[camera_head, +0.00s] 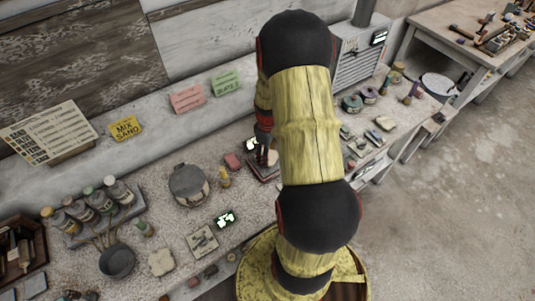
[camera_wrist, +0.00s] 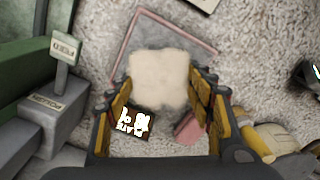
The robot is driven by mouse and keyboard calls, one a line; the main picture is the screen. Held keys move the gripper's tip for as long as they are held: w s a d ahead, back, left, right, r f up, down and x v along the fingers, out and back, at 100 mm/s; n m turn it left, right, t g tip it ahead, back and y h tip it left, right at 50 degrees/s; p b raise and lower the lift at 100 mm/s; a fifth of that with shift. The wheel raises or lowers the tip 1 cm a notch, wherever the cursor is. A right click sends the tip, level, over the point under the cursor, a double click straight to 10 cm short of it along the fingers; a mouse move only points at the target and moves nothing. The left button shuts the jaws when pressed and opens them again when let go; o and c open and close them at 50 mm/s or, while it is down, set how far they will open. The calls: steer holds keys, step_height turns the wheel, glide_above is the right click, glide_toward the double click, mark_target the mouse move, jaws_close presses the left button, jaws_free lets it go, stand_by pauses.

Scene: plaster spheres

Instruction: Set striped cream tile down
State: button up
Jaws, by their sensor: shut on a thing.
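In the wrist view, a cream tile (camera_wrist: 158,78) with softly rounded corners sits between the fingers of my gripper (camera_wrist: 160,100). The fingers are shut on its left and right sides. I cannot make out stripes on it. Beyond and under it is a flat grey square with a pinkish rim (camera_wrist: 196,45); I cannot tell whether the tile touches it. In the head view my gripper (camera_head: 262,153) is at the bench, partly hidden by my arm, over a small flat square (camera_head: 262,172). The tile is not clear there.
A pink block (camera_wrist: 188,128) and a dark card with white marks (camera_wrist: 132,122) lie close to the fingers. A grey block with a small sign (camera_wrist: 50,115) stands at left. In the head view, a round pot (camera_head: 188,184) and a tray of jars (camera_head: 103,207) stand left along the bench.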

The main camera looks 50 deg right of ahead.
steer(key=shift+f+b, duration=0.45)
steer(key=shift+f, duration=0.25)
stand_by(0.6)
steer(key=o, duration=1.4)
steer(key=shift+o, duration=0.2)
steer(key=shift+r+p, duration=1.5)
steer(key=shift+r, duration=0.55)
